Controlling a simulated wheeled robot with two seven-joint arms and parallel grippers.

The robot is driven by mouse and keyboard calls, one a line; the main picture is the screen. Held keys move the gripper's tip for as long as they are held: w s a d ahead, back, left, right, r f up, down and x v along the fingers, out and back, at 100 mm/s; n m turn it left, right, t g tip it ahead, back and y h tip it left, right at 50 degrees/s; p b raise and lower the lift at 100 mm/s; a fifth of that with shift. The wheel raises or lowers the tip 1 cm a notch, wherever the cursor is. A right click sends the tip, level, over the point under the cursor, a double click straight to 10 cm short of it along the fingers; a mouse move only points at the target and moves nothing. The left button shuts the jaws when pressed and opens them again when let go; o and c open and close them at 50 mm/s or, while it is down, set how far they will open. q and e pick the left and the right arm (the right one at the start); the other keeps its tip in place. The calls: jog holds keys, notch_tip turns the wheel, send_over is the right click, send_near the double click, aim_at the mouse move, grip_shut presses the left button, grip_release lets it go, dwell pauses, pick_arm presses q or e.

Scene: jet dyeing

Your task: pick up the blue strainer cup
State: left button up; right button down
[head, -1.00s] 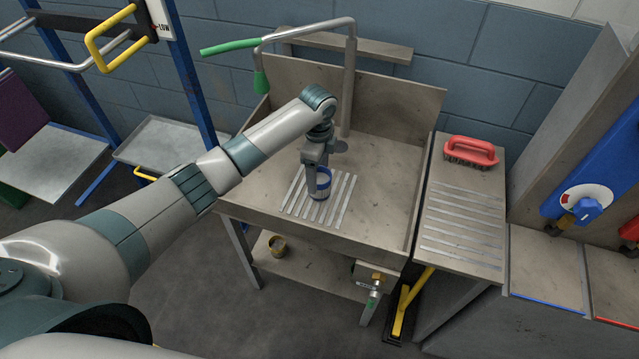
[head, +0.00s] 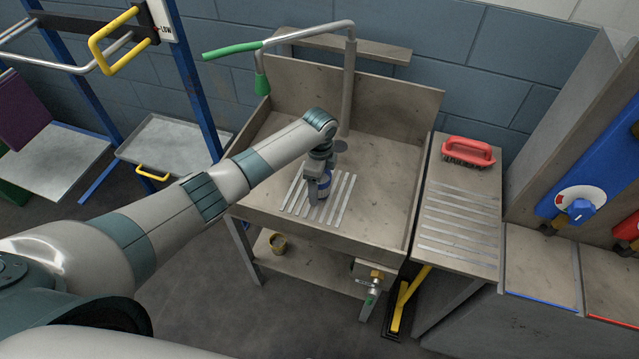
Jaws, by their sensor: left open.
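The blue strainer cup (head: 323,189) stands on the slatted rack (head: 337,204) in the sink. My left gripper (head: 317,192) comes down over it from above, and its fingers are at the height of the cup. The gripper is open. A finger and the wrist hide part of the cup, so I cannot tell whether the fingers touch it. My right gripper is not in view.
The steel sink (head: 385,210) has raised walls and a tall spray tap (head: 349,85) behind the arm. A red brush (head: 468,151) lies on the side drainboard (head: 455,220).

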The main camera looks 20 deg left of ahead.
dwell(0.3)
pick_arm(q)
jog(key=c, duration=1.2)
jog(key=shift+c, duration=0.2)
jog(key=shift+r+b, duration=0.4)
jog(key=shift+r, duration=0.4)
notch_tip(320, 180, up, 2)
jog(key=shift+w+r+b, duration=0.1)
jog(key=shift+r+b, duration=0.1)
jog(key=shift+b, duration=0.35)
jog(key=s+d+r+b, duration=0.1)
jog(key=d+r, duration=0.2)
jog(key=d, duration=0.2)
jog(key=s+d+r+b, duration=0.1)
jog(key=d+r+b, duration=0.1)
jog(key=d+r, duration=0.2)
jog(key=shift+d, duration=1.25)
